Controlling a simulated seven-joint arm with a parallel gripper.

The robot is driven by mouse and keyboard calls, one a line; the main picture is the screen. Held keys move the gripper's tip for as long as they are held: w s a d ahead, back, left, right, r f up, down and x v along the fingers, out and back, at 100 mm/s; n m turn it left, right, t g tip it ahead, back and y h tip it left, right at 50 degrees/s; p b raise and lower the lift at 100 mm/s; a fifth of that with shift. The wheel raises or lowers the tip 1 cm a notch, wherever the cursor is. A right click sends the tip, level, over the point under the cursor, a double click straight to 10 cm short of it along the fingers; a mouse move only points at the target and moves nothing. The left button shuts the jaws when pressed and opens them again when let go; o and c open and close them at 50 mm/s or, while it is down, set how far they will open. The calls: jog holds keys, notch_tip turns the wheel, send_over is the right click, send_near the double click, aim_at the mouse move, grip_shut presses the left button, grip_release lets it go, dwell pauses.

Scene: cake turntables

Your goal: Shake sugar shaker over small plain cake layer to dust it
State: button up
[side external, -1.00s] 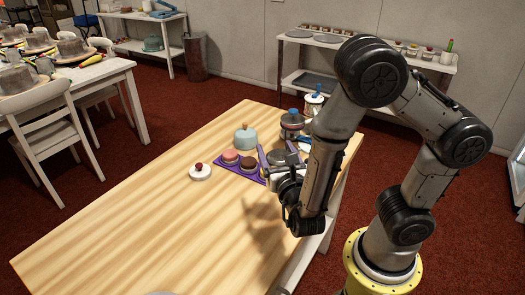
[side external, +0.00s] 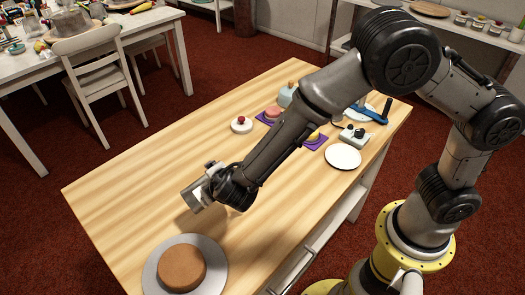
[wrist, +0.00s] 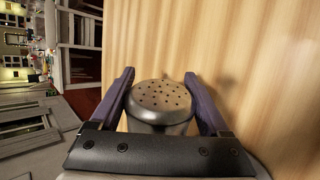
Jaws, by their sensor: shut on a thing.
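The sugar shaker (wrist: 162,97) is a metal can with a tan perforated top, held between the two fingers of my gripper (wrist: 160,92) in the wrist view. In the side view my gripper (side external: 208,190) is shut on the shaker (side external: 195,197), which is tilted and held above the table. The small plain cake layer (side external: 181,267) is brown and round. It sits on a grey round turntable (side external: 217,270) at the near left of the table. The shaker is beyond the cake, not over it. The cake is not in the wrist view.
The wooden table (side external: 130,195) is clear around the turntable. Farther back are a white round stand with a red item (side external: 241,124), a purple mat (side external: 318,142), a white plate (side external: 343,157) and a blue-handled tool (side external: 372,113). White chairs (side external: 110,75) stand at the left.

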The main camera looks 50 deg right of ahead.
jog(key=a+r+y, duration=0.1)
jog(key=a+y, duration=0.2)
jog(key=a, duration=0.3)
jog(key=s+a+r+m+y, duration=0.1)
jog(key=a+y, duration=0.1)
jog(key=a, duration=0.5)
jog(key=s+a+r+t+y, duration=0.1)
jog(key=a+y, duration=0.2)
jog(key=a, duration=0.3)
jog(key=shift+s+a+r+m+y, duration=0.15)
jog(key=shift+s+r+m+y, duration=0.15)
jog(key=shift+m, duration=0.1)
jog(key=shift+s+a+f+y, duration=0.15)
jog(key=shift+s+a+y, duration=0.2)
jog(key=shift+s+y, duration=0.05)
jog(key=shift+s+a+y, duration=0.1)
jog(key=shift+s+y, duration=0.05)
jog(key=shift+y, duration=0.15)
